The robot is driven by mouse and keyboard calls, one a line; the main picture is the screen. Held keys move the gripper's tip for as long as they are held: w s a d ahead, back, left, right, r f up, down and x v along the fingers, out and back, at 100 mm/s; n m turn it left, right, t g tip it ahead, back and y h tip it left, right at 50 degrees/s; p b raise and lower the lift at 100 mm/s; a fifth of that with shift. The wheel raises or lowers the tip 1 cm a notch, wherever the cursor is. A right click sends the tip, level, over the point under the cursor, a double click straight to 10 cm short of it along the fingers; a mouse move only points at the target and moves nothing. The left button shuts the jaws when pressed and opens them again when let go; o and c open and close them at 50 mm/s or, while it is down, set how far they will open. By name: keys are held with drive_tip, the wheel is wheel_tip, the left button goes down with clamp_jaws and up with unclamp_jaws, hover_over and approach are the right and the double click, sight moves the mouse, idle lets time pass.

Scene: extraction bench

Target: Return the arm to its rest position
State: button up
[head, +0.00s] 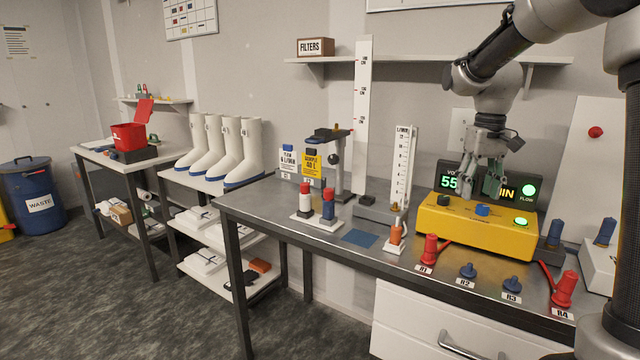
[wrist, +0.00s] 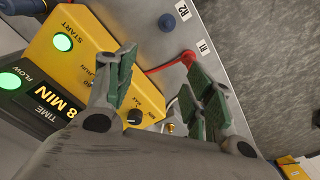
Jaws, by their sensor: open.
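My gripper (head: 492,180) hangs from my arm above the yellow control box (head: 470,235) on the steel bench, in front of its dark display. In the wrist view my gripper (wrist: 160,95) has its two green-padded fingers apart with nothing between them. The display (head: 455,182) is partly hidden behind my gripper in the head view.
A wall shelf (head: 420,60) runs behind my arm.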

drive_tip(key=s+t, duration=0.4)
drive_tip(key=s, duration=2.2)
drive_tip(key=shift+s+r+m, duration=0.3)
drive_tip(key=shift+r+m, duration=0.05)
drive_tip(key=shift+m, duration=0.05)
drive_tip(key=shift+a, duration=0.1)
idle(0.6)
